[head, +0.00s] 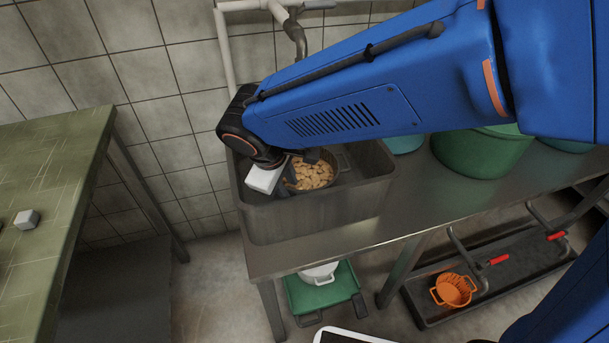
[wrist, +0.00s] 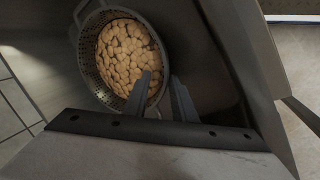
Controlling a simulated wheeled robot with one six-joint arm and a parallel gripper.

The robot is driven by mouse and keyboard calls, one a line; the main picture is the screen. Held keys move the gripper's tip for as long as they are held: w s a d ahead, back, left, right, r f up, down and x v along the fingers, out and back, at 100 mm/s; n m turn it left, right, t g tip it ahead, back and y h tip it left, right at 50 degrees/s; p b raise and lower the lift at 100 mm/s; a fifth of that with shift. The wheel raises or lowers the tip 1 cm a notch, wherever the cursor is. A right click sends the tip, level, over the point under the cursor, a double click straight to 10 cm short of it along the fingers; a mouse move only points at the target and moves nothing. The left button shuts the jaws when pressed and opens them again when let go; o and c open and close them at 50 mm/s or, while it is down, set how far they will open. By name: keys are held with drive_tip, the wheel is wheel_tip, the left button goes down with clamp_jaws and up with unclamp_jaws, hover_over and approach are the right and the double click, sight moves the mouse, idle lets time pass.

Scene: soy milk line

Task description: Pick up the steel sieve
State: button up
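The steel sieve (wrist: 91,72) is a round perforated basket with loop handles, holding pale beans (wrist: 125,55). It sits inside the grey sink basin (head: 320,215), and its beans also show in the head view (head: 314,176). My gripper (wrist: 161,76) is over the sieve's near rim in the wrist view. Its two fingers are apart, the left one overlapping the beans and the right one just outside the rim. I cannot tell whether either finger touches the rim. In the head view my wrist hides the sieve's left side and most of the fingers.
The basin walls stand close around the sieve. A green tub (head: 475,152) stands on the steel counter to the right. A green-tiled table (head: 60,190) is at left. An orange basket (head: 453,290) sits in a dark tray (head: 425,312) below. A pipe and tap (head: 296,35) rise behind the basin.

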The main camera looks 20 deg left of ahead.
sight(289, 189)
drive_tip(key=shift+x, duration=1.55)
clamp_jaws()
